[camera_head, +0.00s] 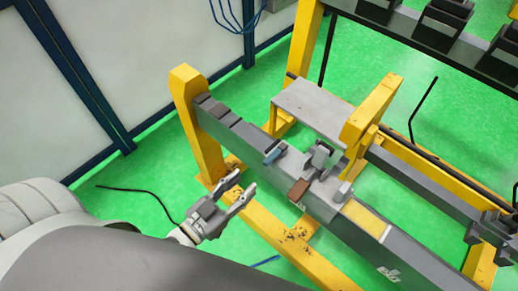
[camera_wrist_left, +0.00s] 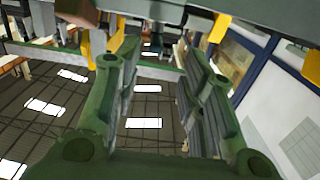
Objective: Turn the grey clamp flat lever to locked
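A grey clamp (camera_head: 320,156) stands on the dark grey beam of the yellow-framed fixture. A raised grey piece shows at its top, but I cannot tell the flat lever from the clamp body or read its locked state. My left gripper (camera_head: 244,181) is open and empty, left of the beam and apart from the clamp. In the left wrist view its two fingers (camera_wrist_left: 163,48) are spread with nothing between them. My right gripper is not in view.
A blue-grey block (camera_head: 275,152), a brown block (camera_head: 299,190) and a small grey block (camera_head: 343,191) sit on the beam (camera_head: 372,242) around the clamp. A yellow post (camera_head: 198,125) rises at the beam's far end. Green floor (camera_head: 150,172) is open at left.

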